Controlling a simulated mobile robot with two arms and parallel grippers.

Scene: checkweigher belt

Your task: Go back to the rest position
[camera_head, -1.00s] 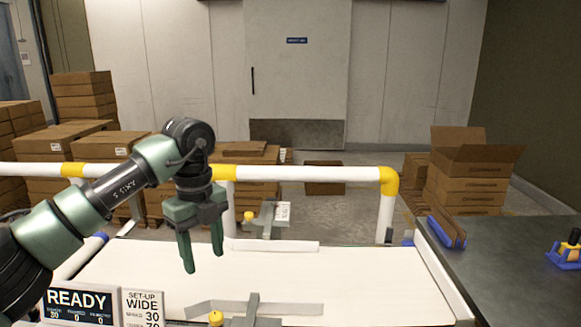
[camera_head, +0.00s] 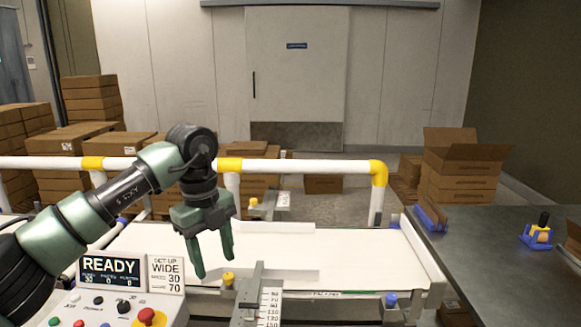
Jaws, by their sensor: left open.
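My left gripper (camera_head: 212,256) reaches in from the left over the white belt (camera_head: 345,250). Its two green fingers point down, apart, with nothing between them. The fingertips are near a yellow knob (camera_head: 228,279) at the belt's near side; I cannot tell how far above it they are. My right gripper is not in view.
A control panel with a READY display (camera_head: 110,268) and a red button (camera_head: 152,317) is at front left. A scale bar (camera_head: 262,300) stands at the near belt edge. A white and yellow rail (camera_head: 310,167) runs behind. A dark table (camera_head: 480,260) is on the right.

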